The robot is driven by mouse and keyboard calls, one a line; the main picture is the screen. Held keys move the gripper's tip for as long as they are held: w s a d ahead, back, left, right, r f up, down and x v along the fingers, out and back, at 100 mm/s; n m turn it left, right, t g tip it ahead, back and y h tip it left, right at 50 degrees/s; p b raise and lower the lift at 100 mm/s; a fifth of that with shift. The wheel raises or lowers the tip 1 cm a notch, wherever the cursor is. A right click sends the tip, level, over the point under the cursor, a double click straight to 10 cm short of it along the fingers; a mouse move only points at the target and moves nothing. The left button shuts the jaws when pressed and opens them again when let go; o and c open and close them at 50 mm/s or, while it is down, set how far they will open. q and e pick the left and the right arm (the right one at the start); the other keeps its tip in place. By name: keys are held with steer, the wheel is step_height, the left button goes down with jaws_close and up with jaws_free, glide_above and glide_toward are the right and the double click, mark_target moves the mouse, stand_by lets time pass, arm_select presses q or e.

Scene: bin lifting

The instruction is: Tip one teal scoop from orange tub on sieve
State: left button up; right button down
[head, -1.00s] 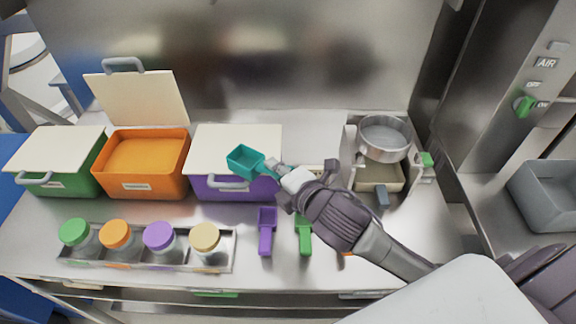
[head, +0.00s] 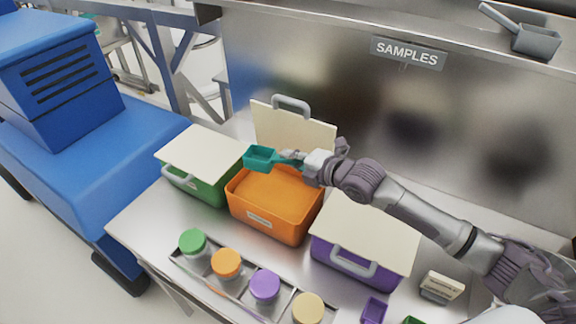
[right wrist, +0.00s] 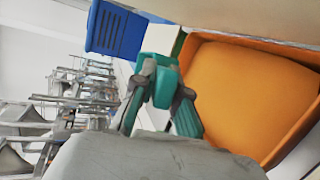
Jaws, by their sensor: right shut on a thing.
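The teal scoop (head: 261,158) is held by its handle in my right gripper (head: 299,157), which is shut on it. In the head view the scoop shows over the back left part of the orange tub (head: 268,226), near its raised lid (head: 284,127). The tub is open and filled nearly to the rim with orange material (head: 277,190). In the right wrist view the scoop (right wrist: 160,72) shows between the fingers, with the tub (right wrist: 268,151) to its right. Whether the scoop holds anything cannot be told. The sieve is outside both current views. My left gripper is not in view.
A closed green tub (head: 211,187) stands left of the orange one and a closed purple tub (head: 345,268) right. A rack of lidded jars (head: 226,264) is in front. A purple scoop (head: 373,310) lies at the bottom edge. A steel wall rises behind.

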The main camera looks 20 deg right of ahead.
steer(key=shift+s+a+r+h+p, duration=0.15)
steer(key=shift+r+h+p, duration=0.2)
steer(key=shift+p, duration=0.6)
steer(key=g+p, duration=0.1)
steer(key=h+p, duration=0.1)
steer(key=p, duration=0.1)
steer(key=n+g+h+p, duration=0.1)
steer(key=p, duration=0.1)
steer(key=shift+w+a+g, duration=0.3)
step_height(320, 180, down, 12)
steer(key=b, duration=0.9)
steer(key=shift+b, duration=0.3)
